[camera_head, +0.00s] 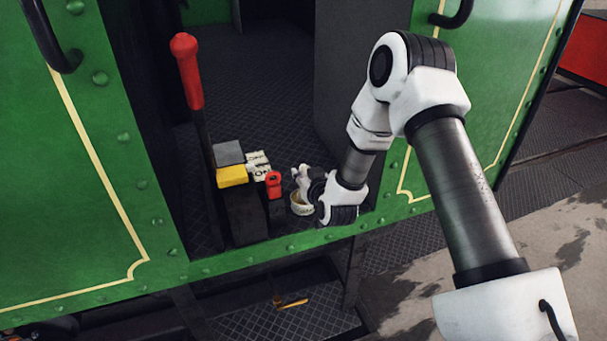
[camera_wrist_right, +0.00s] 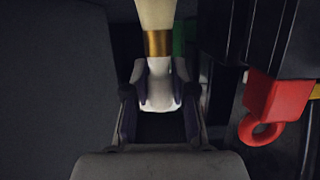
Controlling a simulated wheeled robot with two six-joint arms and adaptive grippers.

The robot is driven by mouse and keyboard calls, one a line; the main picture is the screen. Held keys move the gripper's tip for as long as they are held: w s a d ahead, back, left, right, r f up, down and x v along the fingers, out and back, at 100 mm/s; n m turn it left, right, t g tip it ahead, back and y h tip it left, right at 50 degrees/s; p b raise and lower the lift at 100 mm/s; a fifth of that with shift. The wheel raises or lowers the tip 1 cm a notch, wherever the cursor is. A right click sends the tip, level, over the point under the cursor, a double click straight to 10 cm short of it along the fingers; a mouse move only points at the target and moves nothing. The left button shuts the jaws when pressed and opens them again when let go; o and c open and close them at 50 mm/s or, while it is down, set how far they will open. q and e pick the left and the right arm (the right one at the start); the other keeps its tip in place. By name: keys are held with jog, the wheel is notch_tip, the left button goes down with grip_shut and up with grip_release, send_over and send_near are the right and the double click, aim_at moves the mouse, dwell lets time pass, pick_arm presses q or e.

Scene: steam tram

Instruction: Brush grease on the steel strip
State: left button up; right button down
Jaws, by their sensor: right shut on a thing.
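My right gripper (camera_head: 316,190) reaches into the green cab doorway, low beside a small pale tin (camera_head: 302,208) with a yellowish inside. In the right wrist view my right gripper (camera_wrist_right: 160,97) is shut on a brush (camera_wrist_right: 158,43). The brush has a white handle, a brass-coloured ferrule and cream bristles, and its bristle tip runs out of the top of that view. Whether the bristles touch anything cannot be seen. I cannot make out the steel strip with certainty in either view. My left gripper is not in view.
A lever with a red grip (camera_head: 187,70) stands left of the tin. A dark box (camera_head: 245,215), a yellow block (camera_head: 232,176) and a red looped piece (camera_head: 274,185) are close by. The green door sill (camera_head: 250,258) runs in front; the chequered floor (camera_head: 270,80) behind is clear.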

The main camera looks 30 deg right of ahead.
notch_tip(320, 180, up, 7)
jog(key=p, duration=0.5)
dwell(0.6)
jog(key=shift+f, duration=0.1)
